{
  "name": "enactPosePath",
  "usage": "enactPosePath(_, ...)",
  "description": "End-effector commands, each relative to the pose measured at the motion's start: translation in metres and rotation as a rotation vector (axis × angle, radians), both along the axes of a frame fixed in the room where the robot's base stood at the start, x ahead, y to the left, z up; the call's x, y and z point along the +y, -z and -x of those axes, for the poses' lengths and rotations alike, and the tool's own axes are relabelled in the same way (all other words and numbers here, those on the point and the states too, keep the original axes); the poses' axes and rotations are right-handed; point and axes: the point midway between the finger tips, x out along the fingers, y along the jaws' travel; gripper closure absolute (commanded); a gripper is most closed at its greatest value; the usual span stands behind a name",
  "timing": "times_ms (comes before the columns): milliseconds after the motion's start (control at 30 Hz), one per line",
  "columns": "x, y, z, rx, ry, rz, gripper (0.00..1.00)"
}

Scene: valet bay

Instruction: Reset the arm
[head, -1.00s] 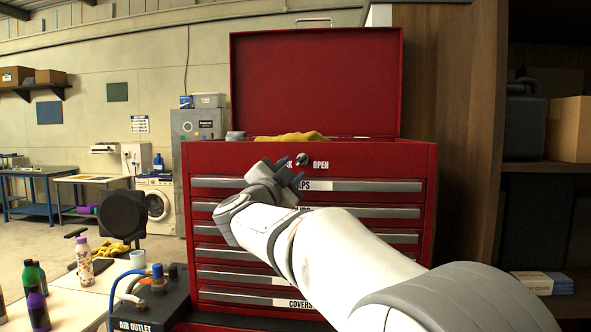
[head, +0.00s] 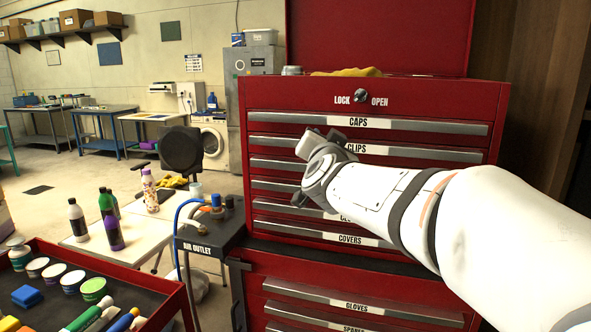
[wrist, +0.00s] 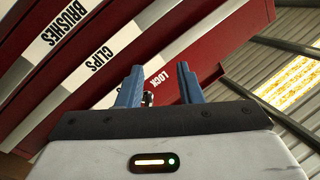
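My gripper (wrist: 158,88) shows in the wrist view with its two blue fingers apart and nothing between them, so it is open. In the head view my arm reaches in from the right, and its end is in front of the upper drawers of the red tool chest (head: 262,98). The fingertips are mostly hidden by my wrist there. The lock knob (head: 361,96), between the words LOCK and OPEN, is above the gripper. All the chest's drawers look shut, and its lid (head: 390,35) is raised.
A dark red tray (head: 160,278) with cups, a blue block and markers is at the lower left. An air outlet box (head: 207,246) with hoses stands beside the chest. Bottles (head: 113,232) stand on a white table. Open floor (head: 50,215) lies further back.

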Motion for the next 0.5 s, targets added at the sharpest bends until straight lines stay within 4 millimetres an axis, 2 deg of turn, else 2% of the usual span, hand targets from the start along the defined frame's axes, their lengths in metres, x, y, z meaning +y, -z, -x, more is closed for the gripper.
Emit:
enactPosePath(167, 0.005, 0.081, 0.049, 0.316, -0.212, 0.146, 0.67)
enactPosePath(267, 0.0, 0.136, 0.092, 0.529, -0.3, 0.219, 0.67)
enactPosePath(400, -0.021, 0.209, 0.166, 0.851, -0.375, 0.305, 0.67)
enactPosePath(500, -0.04, 0.247, 0.219, 1.058, -0.395, 0.347, 0.67)
